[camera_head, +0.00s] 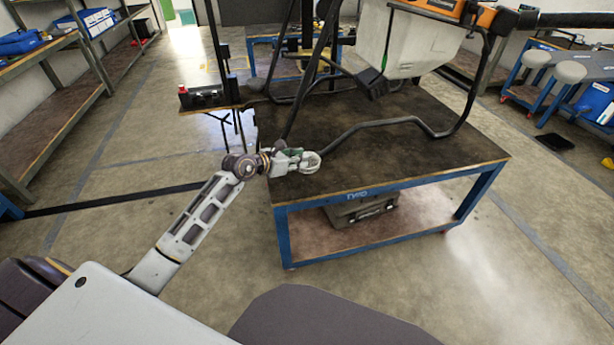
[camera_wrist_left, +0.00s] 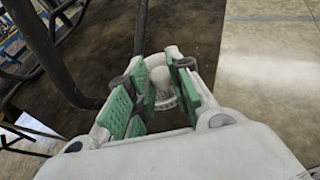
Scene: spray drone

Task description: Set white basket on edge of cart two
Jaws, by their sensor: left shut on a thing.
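Cart two (camera_head: 440,160) has a dark top, a blue frame and the label "TWO" on its front rail. Its dark top also shows in the left wrist view (camera_wrist_left: 205,30). My left gripper (camera_head: 298,161) is over the front left part of the cart top, near the edge. In the left wrist view the gripper's green-padded fingers (camera_wrist_left: 155,92) are shut on the white basket (camera_wrist_left: 162,88), a small white piece with a round end and small holes. The fingers hide part of it. Whether the basket touches the cart top I cannot tell. My right gripper is not in view.
The drone's black tube legs (camera_head: 400,120) stand on the cart, close to the gripper, with a white tank (camera_head: 410,45) above. A dark case (camera_head: 360,208) lies on the lower shelf. Shelving (camera_head: 60,60) is at left, another cart (camera_head: 560,80) at right.

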